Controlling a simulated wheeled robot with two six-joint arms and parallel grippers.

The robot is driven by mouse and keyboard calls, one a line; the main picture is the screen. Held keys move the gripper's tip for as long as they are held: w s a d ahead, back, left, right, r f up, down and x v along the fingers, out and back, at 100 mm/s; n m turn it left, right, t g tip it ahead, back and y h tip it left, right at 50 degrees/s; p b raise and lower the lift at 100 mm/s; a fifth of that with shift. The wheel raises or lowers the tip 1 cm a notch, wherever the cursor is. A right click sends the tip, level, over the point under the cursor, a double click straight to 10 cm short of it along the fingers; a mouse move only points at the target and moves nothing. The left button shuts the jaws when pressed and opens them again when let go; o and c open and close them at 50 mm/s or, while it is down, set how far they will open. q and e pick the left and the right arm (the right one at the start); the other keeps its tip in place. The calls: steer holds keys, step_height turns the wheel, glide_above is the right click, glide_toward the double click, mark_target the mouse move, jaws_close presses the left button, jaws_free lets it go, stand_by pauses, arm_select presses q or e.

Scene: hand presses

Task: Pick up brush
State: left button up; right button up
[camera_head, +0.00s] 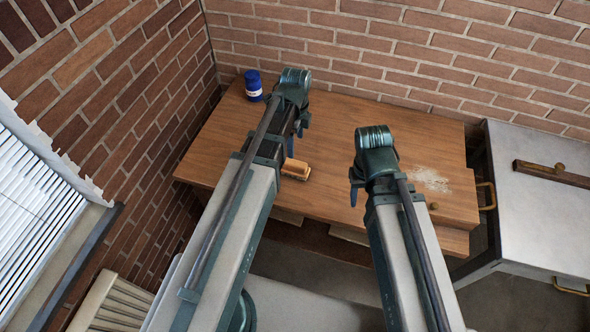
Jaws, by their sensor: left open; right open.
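The brush (296,169) is a small block with a brown top and a paler underside. It lies on the wooden table (340,125), left of the middle. My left gripper (295,138) points down over the table, just beyond the brush in the picture. It is open, and the arm partly hides its fingers. My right gripper (354,190) hangs to the right of the brush, near the front part of the table. It is open, with its fingers mostly hidden behind the arm. Neither gripper visibly touches the brush.
A blue jar (253,86) with a white band stands at the table's back left. A pale powdery patch (430,179) lies at the right. A grey metal box (545,210) with brass handles stands right of the table. Brick walls (420,45) close off the back and left.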

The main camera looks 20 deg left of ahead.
mark_target(295, 163)
arm_select(q)
step_height(295, 163, down, 8)
steer(key=b, duration=0.7)
steer(key=shift+r, duration=0.2)
steer(key=shift+f, duration=0.1)
step_height(295, 163, down, 5)
steer(key=b, duration=0.5)
steer(key=shift+s+a+f, duration=0.1)
jaws_close()
steer(key=shift+r, duration=0.2)
